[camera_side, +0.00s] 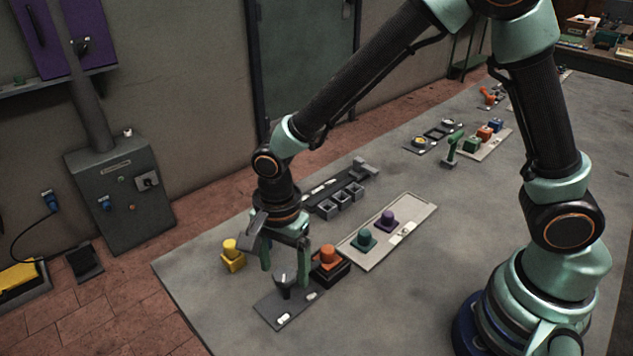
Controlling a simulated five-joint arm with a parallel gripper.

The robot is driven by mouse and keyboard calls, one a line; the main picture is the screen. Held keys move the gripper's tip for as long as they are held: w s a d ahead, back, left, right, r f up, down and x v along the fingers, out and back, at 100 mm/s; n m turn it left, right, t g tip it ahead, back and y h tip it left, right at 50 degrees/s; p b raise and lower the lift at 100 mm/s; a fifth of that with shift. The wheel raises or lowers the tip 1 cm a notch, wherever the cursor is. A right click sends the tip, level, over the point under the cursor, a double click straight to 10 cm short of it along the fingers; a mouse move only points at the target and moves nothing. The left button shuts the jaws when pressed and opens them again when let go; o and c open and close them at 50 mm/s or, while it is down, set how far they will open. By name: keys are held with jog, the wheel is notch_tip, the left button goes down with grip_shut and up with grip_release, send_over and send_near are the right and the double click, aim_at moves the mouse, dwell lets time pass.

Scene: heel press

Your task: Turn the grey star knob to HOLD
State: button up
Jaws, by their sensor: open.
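The grey star knob (284,287) stands on a dark flat plate (264,307) near the front left of the table. The plate bears small white labels, too small to read, so I cannot tell which one is HOLD or where the knob points. My gripper (285,278) is open and points down over the knob, with one green finger on each side of it in this view. I cannot tell whether the fingers touch the knob or stand apart from it. Part of the knob's top is hard to make out against the dark plate.
An orange knob on a black block (328,261) stands close to the right of my gripper. A yellow knob (231,252) stands to the left. A light tray (412,224) holds green and purple knobs. A dark rack (341,200) lies behind. Bare table lies in front.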

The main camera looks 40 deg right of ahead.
jog(key=shift+r, duration=0.1)
notch_tip(320, 180, up, 12)
dwell(0.5)
dwell(0.4)
jog(key=s+d+r+n+t, duration=0.2)
jog(key=d+r+n, duration=0.1)
jog(key=d+n, duration=0.4)
jog(key=s+d+r+n+t, duration=0.3)
jog(key=d+n, duration=0.4)
jog(key=d, duration=0.5)
jog(key=shift+r+t, duration=0.3)
jog(key=shift+r, duration=0.05)
